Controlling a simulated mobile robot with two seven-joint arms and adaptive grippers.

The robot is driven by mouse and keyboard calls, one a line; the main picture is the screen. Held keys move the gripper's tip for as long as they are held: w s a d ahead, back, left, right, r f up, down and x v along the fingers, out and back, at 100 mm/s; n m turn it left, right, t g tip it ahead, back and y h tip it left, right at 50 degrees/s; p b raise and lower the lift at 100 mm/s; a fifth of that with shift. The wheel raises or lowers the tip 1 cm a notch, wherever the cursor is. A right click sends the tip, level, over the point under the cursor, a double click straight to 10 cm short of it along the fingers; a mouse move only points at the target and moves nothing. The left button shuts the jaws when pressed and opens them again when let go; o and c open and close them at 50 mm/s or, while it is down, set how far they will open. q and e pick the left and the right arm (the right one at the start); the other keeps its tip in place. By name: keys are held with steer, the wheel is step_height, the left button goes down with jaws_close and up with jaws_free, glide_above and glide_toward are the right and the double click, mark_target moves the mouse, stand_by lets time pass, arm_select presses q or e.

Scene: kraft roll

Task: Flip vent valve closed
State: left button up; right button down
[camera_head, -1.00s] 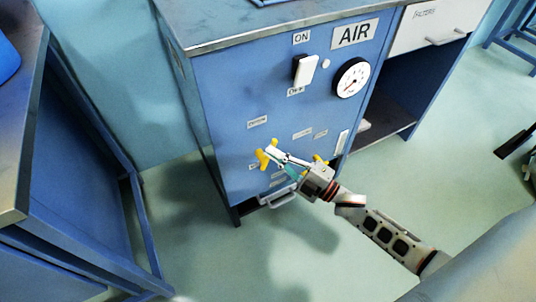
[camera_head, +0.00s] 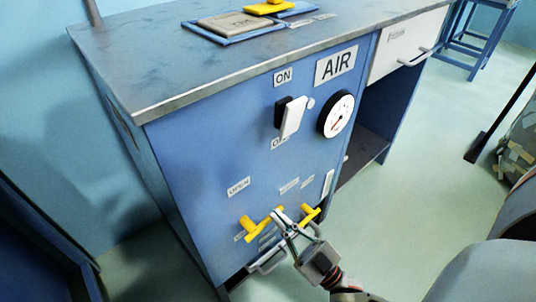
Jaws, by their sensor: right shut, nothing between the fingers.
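Two yellow valves sit low on the blue cabinet front. The left valve (camera_head: 249,227) has its lever pointing right and slightly up, below a label reading OPEN (camera_head: 238,187). The right valve (camera_head: 310,213) is a short yellow handle, partly behind my gripper. The small labels near them are too blurred to read, so I cannot tell which is the vent valve. My right gripper (camera_head: 281,213) is shut and empty, its tips at the right end of the left valve's lever; I cannot tell if they touch. My left gripper is out of view.
Above are a white switch (camera_head: 293,118), a round gauge (camera_head: 336,115) and an AIR label (camera_head: 336,65). A metal handle (camera_head: 266,263) juts out below the valves. A blue tray (camera_head: 232,27) lies on the worktop (camera_head: 170,65).

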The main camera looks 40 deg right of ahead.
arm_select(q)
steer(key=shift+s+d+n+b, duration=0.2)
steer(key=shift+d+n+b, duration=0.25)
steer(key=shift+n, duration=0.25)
arm_select(e)
steer(key=shift+s+d+f+m+h, duration=0.1)
steer(key=shift+f+m+h, duration=0.2)
steer(key=shift+m+h, duration=0.5)
steer(key=shift+w+d+f+m+h, duration=0.1)
steer(key=shift+f+m+h, duration=0.25)
steer(key=shift+m, duration=0.65)
steer(key=shift+s+f+m+h, duration=0.1)
steer(key=shift+f+m+h, duration=0.1)
steer(key=shift+m+h, duration=0.65)
